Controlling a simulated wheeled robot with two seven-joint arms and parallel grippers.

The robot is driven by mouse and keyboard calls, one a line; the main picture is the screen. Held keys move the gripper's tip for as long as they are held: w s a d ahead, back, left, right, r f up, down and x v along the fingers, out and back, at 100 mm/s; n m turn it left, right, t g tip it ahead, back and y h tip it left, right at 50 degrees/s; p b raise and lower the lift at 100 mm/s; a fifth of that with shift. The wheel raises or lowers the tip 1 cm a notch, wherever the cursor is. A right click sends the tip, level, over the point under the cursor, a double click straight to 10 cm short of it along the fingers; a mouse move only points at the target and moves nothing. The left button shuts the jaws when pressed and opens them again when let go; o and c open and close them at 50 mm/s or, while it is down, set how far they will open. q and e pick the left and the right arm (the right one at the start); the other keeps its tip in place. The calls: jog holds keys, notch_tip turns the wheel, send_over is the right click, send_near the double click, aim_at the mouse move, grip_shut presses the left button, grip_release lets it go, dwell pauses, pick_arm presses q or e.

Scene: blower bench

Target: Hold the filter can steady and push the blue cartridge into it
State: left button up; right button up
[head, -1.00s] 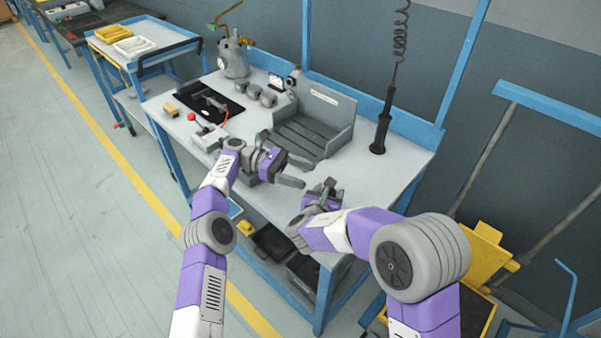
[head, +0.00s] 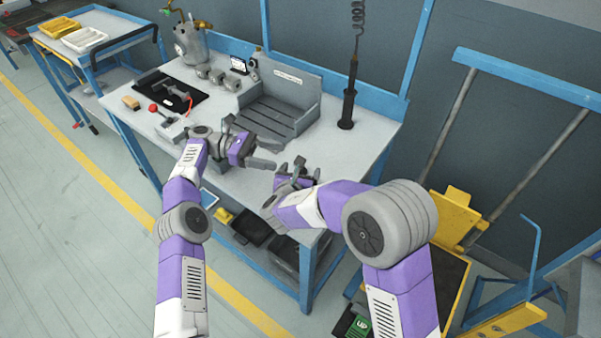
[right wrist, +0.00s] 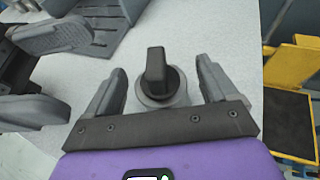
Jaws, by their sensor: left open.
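In the right wrist view a grey round piece with a dark upright block on top (right wrist: 157,82) stands on the bench between the fingers of my right gripper (right wrist: 160,88). I cannot tell whether it is the filter can. The fingers are apart, with a narrow gap on each side. In the head view my right gripper (head: 290,168) is low over the bench's front edge and partly hides that piece. My left gripper (head: 268,153) is open and empty just left of it; its fingers also show in the right wrist view (right wrist: 45,75). I see no blue cartridge.
A grey slotted tray with raised walls (head: 270,128) stands behind the grippers. A dark upright tool (head: 347,100) hangs on a coiled cord at right. A black mat (head: 170,92) and a grey pot (head: 190,45) are further left. Bare bench top (head: 350,150) lies to the right.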

jog(key=v, duration=1.2)
